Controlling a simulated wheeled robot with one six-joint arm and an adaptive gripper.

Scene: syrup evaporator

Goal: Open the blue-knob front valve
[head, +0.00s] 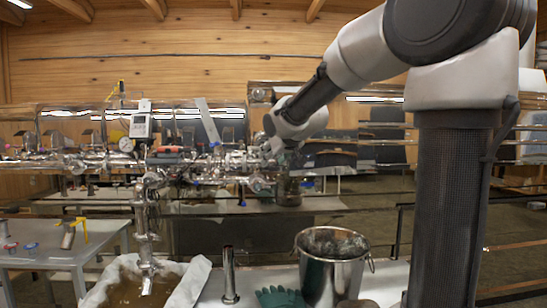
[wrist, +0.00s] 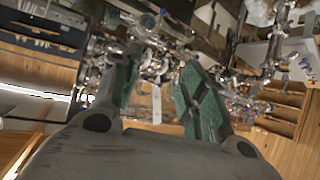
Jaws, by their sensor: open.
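The evaporator's valves and pipe fittings (head: 225,163) run along the front of the shiny metal pans in the head view. Small blue spots show among them, one blue part (head: 215,144) near the middle and another lower down. I cannot tell which one is the blue-knob front valve. In the wrist view a small blue part (wrist: 163,12) sits on a round fitting beyond the fingertips. My gripper (wrist: 160,65) is open, its two green-padded fingers apart with nothing seen held between them. In the head view it hangs at the right end of the fittings, partly hidden by my arm.
A metal bucket (head: 331,270) stands on the front table beside a green glove (head: 281,298) and an upright metal tube (head: 229,275). A vertical pipe (head: 146,235) ends over a cloth-lined vessel (head: 180,287). A grey side table (head: 60,255) holds small colored valves at left.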

